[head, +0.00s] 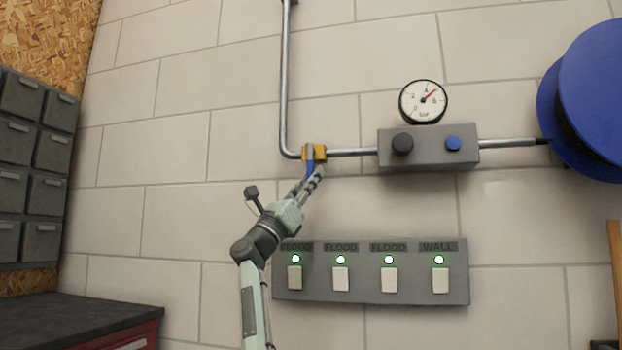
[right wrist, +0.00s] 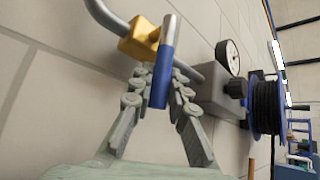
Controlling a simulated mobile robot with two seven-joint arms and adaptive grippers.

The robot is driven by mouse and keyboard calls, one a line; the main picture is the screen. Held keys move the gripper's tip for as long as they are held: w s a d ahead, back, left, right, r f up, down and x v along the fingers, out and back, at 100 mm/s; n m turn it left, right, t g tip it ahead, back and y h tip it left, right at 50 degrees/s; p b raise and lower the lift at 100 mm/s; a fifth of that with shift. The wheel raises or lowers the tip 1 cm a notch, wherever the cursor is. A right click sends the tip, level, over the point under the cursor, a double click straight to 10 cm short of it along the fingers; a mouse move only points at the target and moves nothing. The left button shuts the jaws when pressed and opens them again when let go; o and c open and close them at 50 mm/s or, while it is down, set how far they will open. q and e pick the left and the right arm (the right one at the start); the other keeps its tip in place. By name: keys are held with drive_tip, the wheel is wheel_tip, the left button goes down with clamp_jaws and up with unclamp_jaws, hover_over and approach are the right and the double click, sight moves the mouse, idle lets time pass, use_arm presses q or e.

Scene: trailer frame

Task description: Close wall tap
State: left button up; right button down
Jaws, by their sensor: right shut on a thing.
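The wall tap has a brass-yellow valve body (head: 320,152) on the horizontal pipe, just right of the pipe's bend. Its lever handle (head: 310,166), silver at the top with a blue grip, points down, crosswise to the horizontal pipe. My right gripper (head: 314,176) reaches up from below and is shut on the blue grip. In the right wrist view, the lever (right wrist: 161,76) stands between the two fingers of the gripper (right wrist: 160,82), with the valve body (right wrist: 138,42) behind it. My left gripper is not in view.
A grey box (head: 428,148) with two knobs and a pressure gauge (head: 423,101) sits right of the tap. A blue hose reel (head: 598,95) is farther right. A switch panel (head: 371,285) with green lights is below. Drawers (head: 30,170) and a dark bench (head: 70,318) are left.

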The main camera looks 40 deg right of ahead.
drive_tip(key=shift+w+a+m+g, duration=0.1)
drive_tip(key=shift+w+m+g, duration=0.1)
drive_tip(key=shift+m+g, duration=0.5)
drive_tip(key=c, duration=1.5)
unclamp_jaws()
drive_tip(key=shift+o, duration=0.2)
drive_tip(key=w+v, duration=0.1)
drive_tip(key=v, duration=1.1)
drive_tip(key=shift+s, duration=0.5)
